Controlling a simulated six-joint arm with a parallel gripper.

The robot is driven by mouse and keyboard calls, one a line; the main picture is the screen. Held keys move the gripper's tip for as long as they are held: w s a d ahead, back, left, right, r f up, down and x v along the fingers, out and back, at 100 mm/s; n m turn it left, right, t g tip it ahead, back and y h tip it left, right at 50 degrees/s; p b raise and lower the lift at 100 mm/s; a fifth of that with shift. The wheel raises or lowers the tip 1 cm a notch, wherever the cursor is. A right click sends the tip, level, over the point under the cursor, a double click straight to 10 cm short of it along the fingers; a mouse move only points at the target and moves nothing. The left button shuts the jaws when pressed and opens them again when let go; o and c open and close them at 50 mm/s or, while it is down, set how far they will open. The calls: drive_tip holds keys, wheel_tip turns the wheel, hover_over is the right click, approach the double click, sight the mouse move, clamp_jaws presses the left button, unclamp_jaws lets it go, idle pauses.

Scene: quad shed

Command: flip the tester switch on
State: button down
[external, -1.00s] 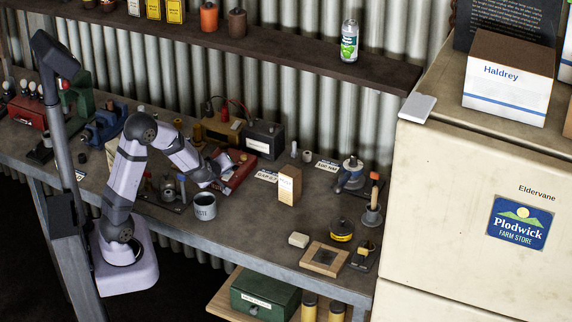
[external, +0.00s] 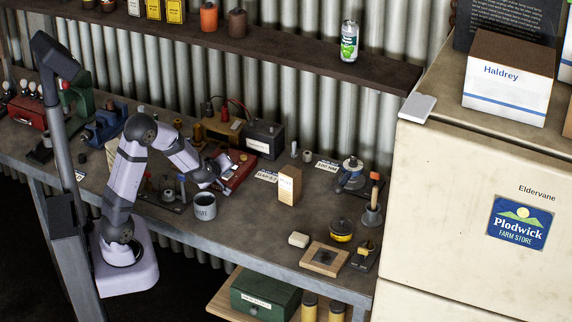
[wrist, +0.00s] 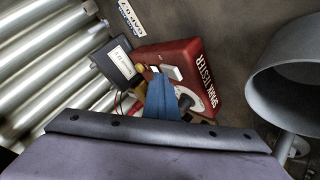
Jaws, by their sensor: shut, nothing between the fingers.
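The spark tester is a red box with white "SPARK TESTER" lettering (wrist: 205,74) in the wrist view. In the external view the red tester (external: 240,170) lies on the bench, partly hidden by my wrist. My gripper (wrist: 160,88) is shut and empty; its blue fingers reach over the tester's face. A pale plate (wrist: 172,72) and a round dial (wrist: 190,97) show beside the fingers. The switch lever cannot be clearly made out, and whether the fingertips touch the tester cannot be told. In the external view my gripper (external: 220,178) is at the tester's near left.
A dark battery (external: 263,139) stands behind the tester. A grey mug (external: 205,206) is close in front of my wrist, and a small box (external: 289,185) stands to the right. A stand with posts (external: 170,190) is near my forearm. Bare bench lies beyond the mug.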

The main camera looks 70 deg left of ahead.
sight(225, 182)
drive_tip(key=shift+d+f, duration=0.1)
drive_tip(key=shift+s+d+r+p, duration=0.1)
drive_tip(key=shift+r+p, duration=0.4)
drive_tip(key=shift+p, duration=0.05)
drive_tip(key=shift+r, duration=0.1)
drive_tip(key=r+p, duration=0.4)
drive_tip(key=shift+s+d+r+p, duration=0.2)
drive_tip(key=shift+s+r+p, duration=0.05)
drive_tip(key=shift+r+p, duration=0.15)
idle(0.4)
